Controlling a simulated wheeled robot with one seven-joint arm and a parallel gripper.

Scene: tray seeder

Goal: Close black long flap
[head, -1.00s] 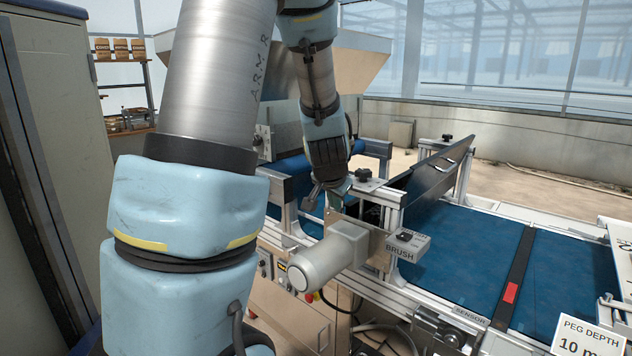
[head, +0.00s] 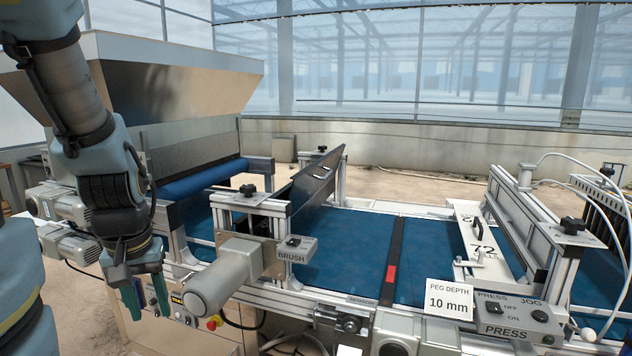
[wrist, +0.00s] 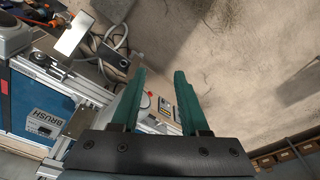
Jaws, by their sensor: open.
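The long black flap (head: 313,188) stands tilted up above the blue belt in the head view, between the brush frame and a far upright post. A small handle shows near its upper edge. My gripper (head: 143,300) hangs at the left in the head view, in front of the machine and left of the brush motor, well apart from the flap. In the wrist view its two green fingers (wrist: 158,98) are spread with nothing between them. The flap cannot be made out in the wrist view.
The brush motor (head: 210,288) and BRUSH switch box (head: 296,248) stick out in front of the flap. A metal hopper (head: 165,85) stands at the left. The press frame (head: 530,250) and PEG DEPTH sign (head: 450,297) are to the right. Open belt (head: 358,238) lies right of the flap.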

